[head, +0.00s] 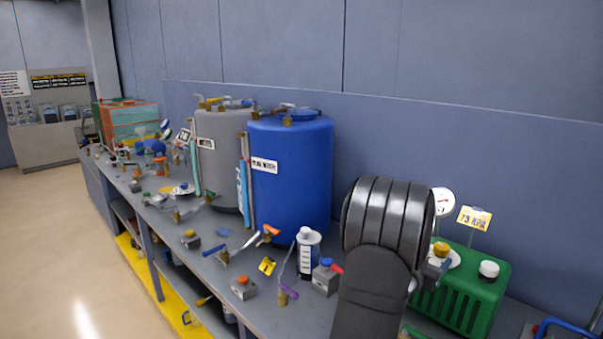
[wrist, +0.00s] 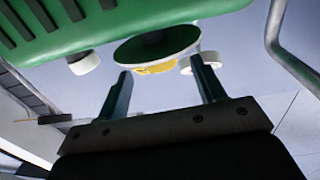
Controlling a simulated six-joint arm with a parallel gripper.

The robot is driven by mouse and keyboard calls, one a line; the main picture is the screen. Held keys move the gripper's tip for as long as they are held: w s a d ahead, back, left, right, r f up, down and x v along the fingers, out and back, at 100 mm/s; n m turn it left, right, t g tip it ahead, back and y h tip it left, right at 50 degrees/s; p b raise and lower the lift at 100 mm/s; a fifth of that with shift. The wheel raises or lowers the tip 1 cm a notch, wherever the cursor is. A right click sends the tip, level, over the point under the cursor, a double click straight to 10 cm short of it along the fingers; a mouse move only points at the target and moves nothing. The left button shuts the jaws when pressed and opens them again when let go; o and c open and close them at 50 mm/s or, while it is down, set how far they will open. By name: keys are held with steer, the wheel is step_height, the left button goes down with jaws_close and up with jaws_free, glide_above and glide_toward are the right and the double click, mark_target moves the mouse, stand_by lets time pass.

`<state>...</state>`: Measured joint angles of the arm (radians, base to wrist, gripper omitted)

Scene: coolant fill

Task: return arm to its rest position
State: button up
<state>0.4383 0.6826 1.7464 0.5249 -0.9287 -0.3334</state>
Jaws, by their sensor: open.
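My gripper (wrist: 161,66) is open in the wrist view, its two dark fingers well apart with nothing held between them. The green coolant unit (wrist: 205,8) fills the top of that view, with a round green opening (wrist: 158,44), a yellow part and white caps in front of the fingertips. In the head view the green unit (head: 470,300) stands on the bench at the right, with a yellow cap (head: 440,249) and a white cap (head: 489,269) on top. My dark arm covers its left side and hides most of my gripper there.
A blue drum (head: 292,190) and a grey drum (head: 220,155) stand against the wall. A gauge (head: 442,201) and a yellow sign (head: 474,218) rise behind the green unit.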

mark_target(444, 248)
steer(key=x, duration=0.8)
steer(key=shift+a+n+t+y, duration=0.15)
steer(key=shift+n+t+y, duration=0.55)
steer(key=s+a+r+m+g+h, duration=0.1)
steer(key=s+a, duration=1)
steer(key=a, duration=0.1)
steer(key=shift+h, duration=0.4)
steer(key=shift+w+r+m, duration=0.1)
steer(key=shift+r+m, duration=0.1)
steer(key=shift+m, duration=0.1)
stand_by(2.1)
